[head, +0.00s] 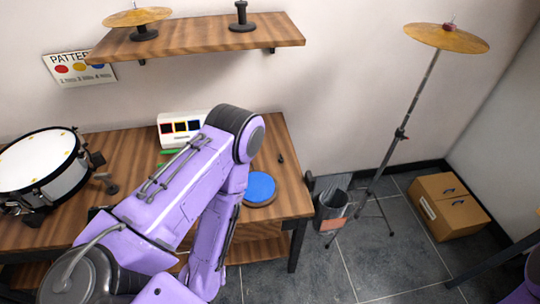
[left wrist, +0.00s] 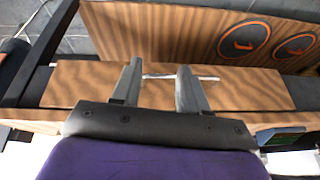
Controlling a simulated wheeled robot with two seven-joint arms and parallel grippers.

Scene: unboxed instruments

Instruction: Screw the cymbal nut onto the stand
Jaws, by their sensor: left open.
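The cymbal stand (head: 398,140) stands upright on its tripod at the right in the head view. A brass cymbal (head: 462,41) sits tilted on top. A small dark-red piece (head: 449,27) is at the cymbal's centre; I cannot tell whether it is the nut. My left arm reaches over the desk, far from the stand, and its gripper is hidden in the head view. In the left wrist view my left gripper (left wrist: 160,66) is open, its fingers pointing at a wooden front with a thin silver bar handle (left wrist: 208,78). I cannot tell whether they touch it. My right gripper is out of view.
The wooden desk (head: 284,135) holds a drum (head: 42,168), a white box (head: 183,130), a blue round pad (head: 259,189) and a small black item (head: 281,159). A grey bin (head: 331,208) and cardboard box (head: 449,206) flank the stand. A shelf (head: 195,39) hangs above.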

